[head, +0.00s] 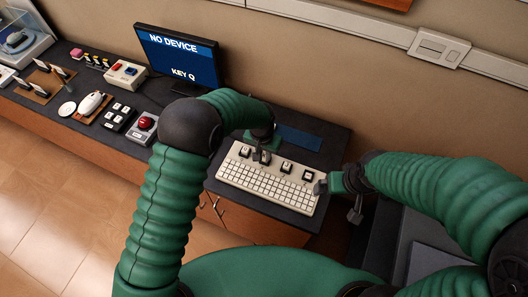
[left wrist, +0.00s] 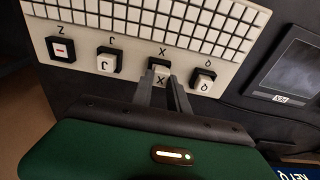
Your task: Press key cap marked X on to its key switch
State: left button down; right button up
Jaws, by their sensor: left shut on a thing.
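The white key cap marked X (left wrist: 159,77) is between the fingertips of my left gripper (left wrist: 163,80) in the left wrist view. The gripper is shut on it. The cap is at the black switch housing (left wrist: 159,63) under the printed X label; I cannot tell whether it is fully seated. In the head view my left gripper (head: 263,154) is over the keyboard's (head: 262,187) back strip and mostly hides the cap. My right gripper (head: 322,187) is by the keyboard's right edge; its jaw opening is unclear.
Caps J (left wrist: 106,63) and Q (left wrist: 204,84) stand on either side. The Z position (left wrist: 61,50) shows a red bar. A monitor (head: 178,55) reads "NO DEVICE" and "KEY Q". A red button box (head: 143,128) and other devices fill the counter's left part.

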pick_arm(q)
jog(key=shift+d, duration=0.3)
jog(key=shift+a+f, duration=0.2)
jog(key=shift+f, duration=0.15)
dwell(0.5)
jog(key=c, duration=0.7)
grip_release()
